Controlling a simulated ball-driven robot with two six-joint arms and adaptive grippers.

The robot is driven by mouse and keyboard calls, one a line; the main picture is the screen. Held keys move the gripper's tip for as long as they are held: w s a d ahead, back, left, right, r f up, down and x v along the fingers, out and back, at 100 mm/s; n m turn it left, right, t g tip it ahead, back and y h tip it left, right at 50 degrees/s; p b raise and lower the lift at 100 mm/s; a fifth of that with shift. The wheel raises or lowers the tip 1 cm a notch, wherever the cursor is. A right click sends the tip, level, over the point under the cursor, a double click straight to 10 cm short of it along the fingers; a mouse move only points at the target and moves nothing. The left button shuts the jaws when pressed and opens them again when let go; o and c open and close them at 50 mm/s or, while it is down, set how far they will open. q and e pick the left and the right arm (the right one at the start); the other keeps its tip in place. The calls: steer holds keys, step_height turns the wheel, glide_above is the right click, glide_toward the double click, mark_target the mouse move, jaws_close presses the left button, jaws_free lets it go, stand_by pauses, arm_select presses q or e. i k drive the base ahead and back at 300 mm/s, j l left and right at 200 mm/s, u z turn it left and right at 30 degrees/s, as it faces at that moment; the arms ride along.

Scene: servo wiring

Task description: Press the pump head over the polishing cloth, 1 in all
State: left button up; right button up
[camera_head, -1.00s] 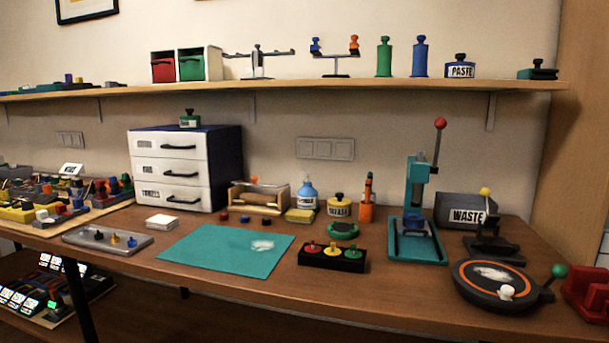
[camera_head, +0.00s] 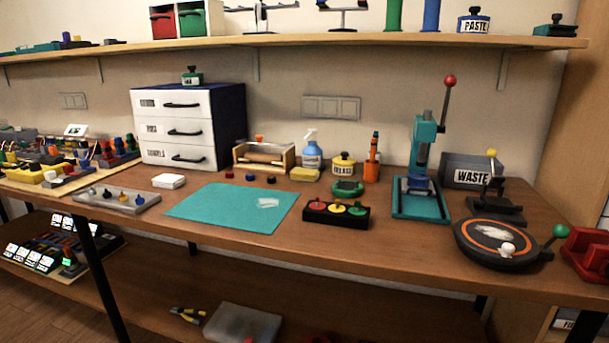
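A blue bottle with a white pump head (camera_head: 311,134) stands upright towards the back of the bench, right of the wooden roller stand. Its label is too small to read. A yellow pad (camera_head: 304,174) lies just in front of the bottle. A small pale patch (camera_head: 267,203) lies on the teal mat (camera_head: 220,207), and a white folded stack (camera_head: 168,181) lies to the left of the mat. I cannot tell for sure which of these is the polishing cloth. Neither of my grippers is in view.
A yellow grease pot (camera_head: 343,164) and an orange holder (camera_head: 371,168) stand right of the bottle. A black box with coloured buttons (camera_head: 336,214) sits in front. A teal press (camera_head: 421,197) stands to the right, white drawers (camera_head: 174,131) to the left. The bench's front strip is clear.

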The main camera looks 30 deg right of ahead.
mark_target(311, 132)
steer(key=z, duration=0.45)
steer(key=i+j+z, duration=0.5)
steer(key=j, duration=0.25)
steer(key=i+j+z, duration=0.3)
steer(key=j, duration=0.15)
steer(key=i+j, duration=0.1)
steer(key=j, duration=0.25)
steer(key=i+j, duration=0.15)
steer(key=j, duration=0.2)
